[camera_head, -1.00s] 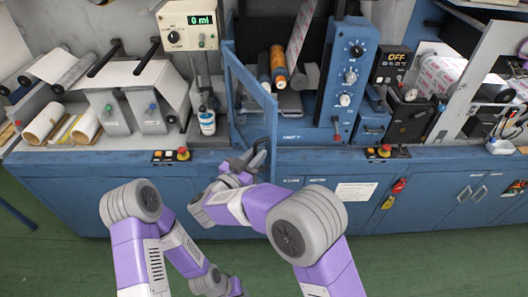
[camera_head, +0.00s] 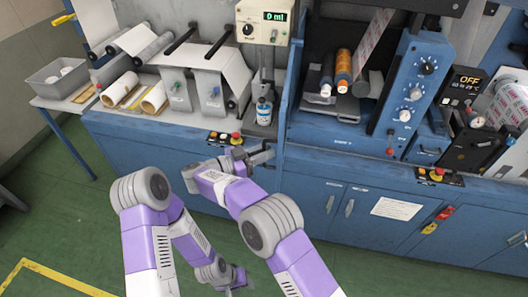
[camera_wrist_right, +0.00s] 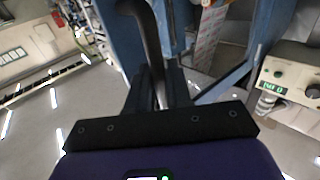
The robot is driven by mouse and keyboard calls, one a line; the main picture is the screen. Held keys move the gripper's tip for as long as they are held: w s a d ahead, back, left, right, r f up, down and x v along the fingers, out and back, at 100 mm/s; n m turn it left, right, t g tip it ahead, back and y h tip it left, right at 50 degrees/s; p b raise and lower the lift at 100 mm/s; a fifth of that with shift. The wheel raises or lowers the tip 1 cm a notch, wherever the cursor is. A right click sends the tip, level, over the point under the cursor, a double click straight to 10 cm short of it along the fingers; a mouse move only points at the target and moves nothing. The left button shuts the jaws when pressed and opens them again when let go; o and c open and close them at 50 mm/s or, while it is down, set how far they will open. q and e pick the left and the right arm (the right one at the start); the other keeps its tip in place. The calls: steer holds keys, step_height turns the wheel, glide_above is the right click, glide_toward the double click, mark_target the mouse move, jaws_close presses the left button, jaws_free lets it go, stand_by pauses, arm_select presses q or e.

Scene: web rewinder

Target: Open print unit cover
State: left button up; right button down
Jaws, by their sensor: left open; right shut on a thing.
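The print unit cover (camera_head: 289,88) is a blue-framed door at the left side of the print unit. It stands swung out toward me, nearly edge-on in the head view, and the opening beside it is uncovered. My right gripper (camera_head: 262,155) is at the cover's lower front edge. In the right wrist view it is shut on the cover's black curved handle (camera_wrist_right: 149,42); the fingertips are dark and partly hidden. My left gripper (camera_head: 236,280) is open and empty, low over the floor, away from the cover.
The print unit shows rollers (camera_head: 343,72) and a blue knob panel (camera_head: 409,95). Left of the cover are a counter box (camera_head: 262,22), a small bottle (camera_head: 264,112) and a button box (camera_head: 224,139). A grey bin (camera_head: 58,78) stands far left. Green floor (camera_head: 75,215) is clear at left.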

steer(key=shift+w+a+r+g, duration=0.2)
steer(key=shift+a+g, duration=0.1)
stand_by(0.4)
steer(key=c, duration=1.3)
jaws_free()
steer(key=shift+o, duration=0.4)
steer(key=shift+w+f, duration=0.1)
steer(key=shift+a, duration=0.1)
